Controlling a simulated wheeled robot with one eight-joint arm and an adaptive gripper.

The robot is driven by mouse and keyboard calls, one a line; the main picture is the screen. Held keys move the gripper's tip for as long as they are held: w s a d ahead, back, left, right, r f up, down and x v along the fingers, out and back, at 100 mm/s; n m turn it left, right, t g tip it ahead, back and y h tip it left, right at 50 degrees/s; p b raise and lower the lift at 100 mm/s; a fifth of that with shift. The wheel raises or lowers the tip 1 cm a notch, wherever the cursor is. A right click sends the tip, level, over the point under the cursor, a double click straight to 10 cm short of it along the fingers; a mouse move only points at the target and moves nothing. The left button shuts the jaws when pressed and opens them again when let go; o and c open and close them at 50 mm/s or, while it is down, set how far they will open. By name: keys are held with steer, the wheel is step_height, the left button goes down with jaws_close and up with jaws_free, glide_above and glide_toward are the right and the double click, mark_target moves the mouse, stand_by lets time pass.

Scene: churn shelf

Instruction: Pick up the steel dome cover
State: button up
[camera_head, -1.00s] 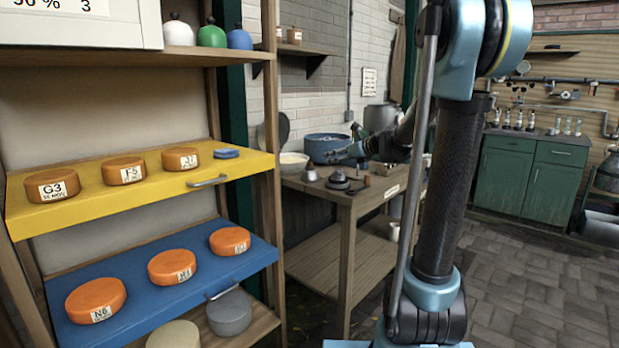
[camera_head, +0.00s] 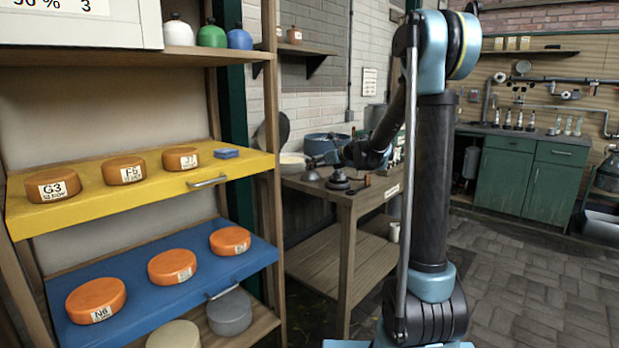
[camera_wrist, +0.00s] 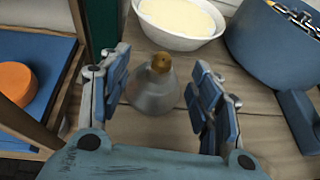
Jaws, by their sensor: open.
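The steel dome cover (camera_wrist: 154,88) is a grey metal dome with a brass-coloured knob on top. It stands on the wooden table in the wrist view. My gripper (camera_wrist: 160,92) is open, with its blue-padded fingers on the left and right of the dome and gaps visible on both sides. In the head view the small dome (camera_head: 311,175) sits near the table's left front edge, with my gripper (camera_head: 318,160) just above it. The fingers are too small there to make out clearly.
A white bowl (camera_wrist: 198,42) of pale content stands just behind the dome, with a blue pot (camera_wrist: 262,62) to its right. A dark round object (camera_head: 338,181) sits right of the dome. The shelf rack with orange cheeses (camera_head: 172,266) is at left.

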steer(key=shift+x, duration=2.65)
steer(key=shift+w+r, duration=0.1)
steer(key=shift+r, duration=0.05)
steer(key=shift+d, duration=0.1)
steer(key=shift+c, duration=0.3)
jaws_close()
